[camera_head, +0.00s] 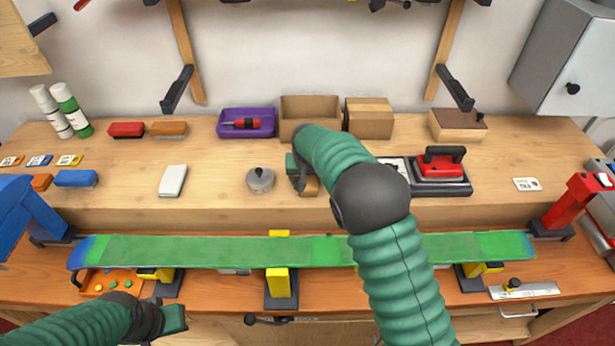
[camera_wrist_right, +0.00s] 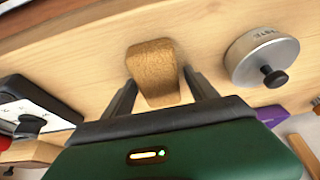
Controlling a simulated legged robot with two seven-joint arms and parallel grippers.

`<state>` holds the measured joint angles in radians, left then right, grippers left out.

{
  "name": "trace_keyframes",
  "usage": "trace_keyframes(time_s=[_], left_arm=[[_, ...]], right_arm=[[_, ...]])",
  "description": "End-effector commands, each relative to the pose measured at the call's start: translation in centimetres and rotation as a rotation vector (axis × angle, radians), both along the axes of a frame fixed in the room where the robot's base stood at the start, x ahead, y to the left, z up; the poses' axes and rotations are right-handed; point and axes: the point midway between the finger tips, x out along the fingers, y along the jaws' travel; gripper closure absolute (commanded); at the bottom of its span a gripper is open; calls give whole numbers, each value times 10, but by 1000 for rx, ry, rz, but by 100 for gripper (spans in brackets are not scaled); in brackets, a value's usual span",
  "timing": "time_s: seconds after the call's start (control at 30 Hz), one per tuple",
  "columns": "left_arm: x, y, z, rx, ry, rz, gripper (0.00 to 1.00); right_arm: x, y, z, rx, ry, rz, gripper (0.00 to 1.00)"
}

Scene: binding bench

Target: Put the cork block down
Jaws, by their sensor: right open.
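The cork block (camera_head: 312,187) is brown and sits on the raised wooden shelf, partly hidden by my right gripper in the head view. In the right wrist view the cork block (camera_wrist_right: 154,72) shows plainly on the wood, between the two dark fingers. My right gripper (camera_head: 302,185) is open around the block, with a finger on each side; in the wrist view (camera_wrist_right: 160,88) a gap shows beside the right finger. My left gripper (camera_head: 174,319) is low at the bottom left, away from the block, and its jaw opening cannot be made out.
A purple tray (camera_head: 230,131) and an open cardboard box (camera_head: 310,108) stand behind. The long green board (camera_head: 200,251) lies in front.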

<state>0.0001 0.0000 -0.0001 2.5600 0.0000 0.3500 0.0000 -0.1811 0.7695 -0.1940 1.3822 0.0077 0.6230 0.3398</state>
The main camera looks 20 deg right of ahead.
Motion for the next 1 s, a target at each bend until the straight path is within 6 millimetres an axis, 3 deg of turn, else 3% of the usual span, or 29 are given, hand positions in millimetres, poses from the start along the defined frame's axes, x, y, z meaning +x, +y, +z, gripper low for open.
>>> trace_keyframes(time_s=[0.3, 0.43, 0.8, 1.0], left_arm=[[0, 0, 0, 0, 0, 0, 100], [0, 0, 0, 0, 0, 0, 100], [0, 0, -1, 0, 0, 0, 100], [0, 0, -1, 0, 0, 0, 100]], right_arm=[[-1, 1, -2, 0, 4, 1, 28], [-3, 1, 7, 0, 2, 1, 28], [-36, 11, 91, 1, -2, 2, 28], [-44, 13, 112, 0, 1, 1, 28]])
